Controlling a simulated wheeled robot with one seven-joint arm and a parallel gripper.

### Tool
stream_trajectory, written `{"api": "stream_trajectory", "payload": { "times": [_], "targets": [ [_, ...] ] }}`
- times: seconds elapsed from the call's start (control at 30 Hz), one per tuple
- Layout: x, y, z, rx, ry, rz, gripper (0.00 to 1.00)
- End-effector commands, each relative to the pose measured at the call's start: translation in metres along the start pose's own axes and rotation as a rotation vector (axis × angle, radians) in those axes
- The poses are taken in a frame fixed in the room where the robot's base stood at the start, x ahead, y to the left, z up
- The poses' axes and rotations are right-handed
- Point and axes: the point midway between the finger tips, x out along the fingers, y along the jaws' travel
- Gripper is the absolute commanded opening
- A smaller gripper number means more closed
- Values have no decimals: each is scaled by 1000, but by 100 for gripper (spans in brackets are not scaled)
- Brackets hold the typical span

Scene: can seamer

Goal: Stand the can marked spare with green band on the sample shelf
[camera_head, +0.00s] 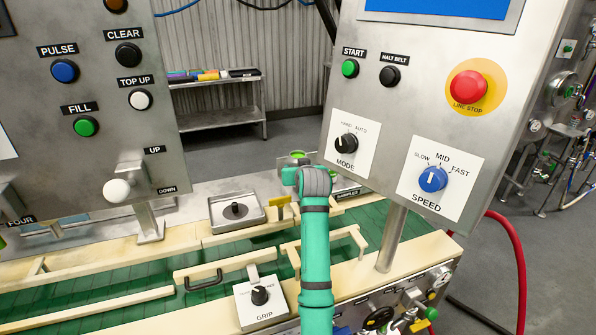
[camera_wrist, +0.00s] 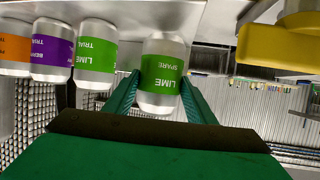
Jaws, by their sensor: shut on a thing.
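The can marked LIME SPARE (camera_wrist: 160,75), silver with a green band, is between the two fingers of my gripper (camera_wrist: 160,88) in the wrist view. My gripper is shut on it. The wrist picture is upside down, with the can's print inverted. The can's base is close to the pale grey surface of the sample shelf (camera_wrist: 130,12); I cannot tell whether it touches. In the head view my arm hides most of the gripper and can, by the SAMPLES label (camera_head: 347,194).
In the wrist view a LIME TRIAL can (camera_wrist: 96,55), a purple trial can (camera_wrist: 52,50) and an orange-banded can (camera_wrist: 14,47) stand in a row beside the held can. A yellow part (camera_wrist: 280,45) is on the other side. The control panel (camera_head: 430,100) overhangs at right.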

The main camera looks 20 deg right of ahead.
Motion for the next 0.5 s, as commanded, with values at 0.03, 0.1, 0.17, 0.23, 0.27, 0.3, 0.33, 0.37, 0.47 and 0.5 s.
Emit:
{"api": "stream_trajectory", "payload": {
  "times": [0.03, 0.1, 0.17, 0.23, 0.27, 0.3, 0.33, 0.37, 0.47, 0.5],
  "targets": [
    [7, 0, -4, -1, 0, 0, 17],
    [14, 0, -8, -1, 2, 0, 17],
    [16, 0, 3, 0, -1, 0, 17],
    [18, 0, 7, 0, 0, 0, 17],
    [18, 0, 8, 0, 1, 0, 17],
    [18, 0, 8, -1, 2, 0, 17],
    [18, 0, 8, -1, 2, 0, 17],
    [18, 0, 8, -1, 3, 0, 17],
    [18, 0, 8, -1, 2, 0, 17],
    [18, 0, 8, 0, 2, 1, 17]
  ]
}}
